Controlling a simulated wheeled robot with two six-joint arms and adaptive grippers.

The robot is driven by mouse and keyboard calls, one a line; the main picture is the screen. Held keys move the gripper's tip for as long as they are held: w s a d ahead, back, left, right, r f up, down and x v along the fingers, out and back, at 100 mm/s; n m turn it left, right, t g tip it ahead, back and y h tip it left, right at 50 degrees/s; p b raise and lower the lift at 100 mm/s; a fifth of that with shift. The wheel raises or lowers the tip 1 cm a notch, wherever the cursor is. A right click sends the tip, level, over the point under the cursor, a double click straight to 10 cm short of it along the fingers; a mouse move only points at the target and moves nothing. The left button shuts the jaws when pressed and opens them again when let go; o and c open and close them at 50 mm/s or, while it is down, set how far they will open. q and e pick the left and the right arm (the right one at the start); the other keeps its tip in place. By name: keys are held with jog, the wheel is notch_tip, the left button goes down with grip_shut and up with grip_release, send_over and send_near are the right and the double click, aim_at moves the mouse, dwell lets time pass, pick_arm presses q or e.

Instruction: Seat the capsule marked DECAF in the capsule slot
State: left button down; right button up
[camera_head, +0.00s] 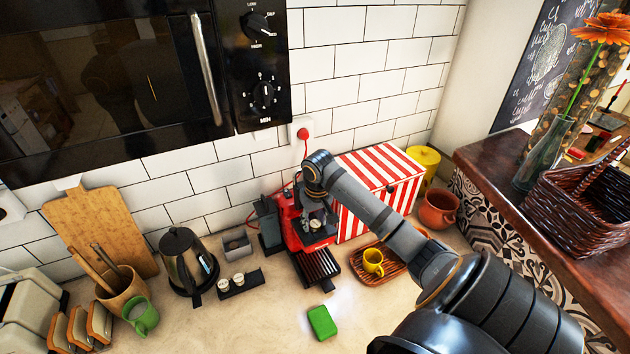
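The red coffee machine (291,228) with a dark ribbed drip tray (318,267) stands at the middle of the counter. My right gripper (315,221) points down at the machine's upper front, from an arm coming in from the right. A small pale capsule (315,225) shows at its fingertips, over a dark part of the machine. Whether the fingers grip it, and whether it rests in the slot, is too small to tell. A black capsule rack (254,280) to the left holds two pale capsules (223,285). No marking is readable. My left gripper is out of view.
A green sponge (322,323) lies in front of the machine. A yellow cup (373,262) stands on a wooden tray (389,268) to the right. A striped box (380,178) stands behind the arm. A kettle (187,262) and grey container (236,243) stand left.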

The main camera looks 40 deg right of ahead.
aim_at(316, 226)
jog(key=shift+o, duration=0.7)
jog(key=shift+a, duration=0.1)
jog(key=shift+w, duration=0.1)
jog(key=shift+d, duration=0.2)
jog(key=shift+d+r, duration=0.1)
jog(key=r+b, duration=0.1)
jog(key=r, duration=0.4)
jog(key=s+r+b, duration=0.1)
jog(key=r, duration=0.1)
jog(key=shift+a+r+b, duration=0.3)
jog(key=shift+b, duration=0.05)
pick_arm(q)
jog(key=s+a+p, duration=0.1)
jog(key=p, duration=0.1)
jog(key=shift+p, duration=0.3)
pick_arm(e)
jog(key=r, duration=0.4)
jog(key=shift+s+a+r, duration=0.1)
jog(key=shift+s, duration=0.15)
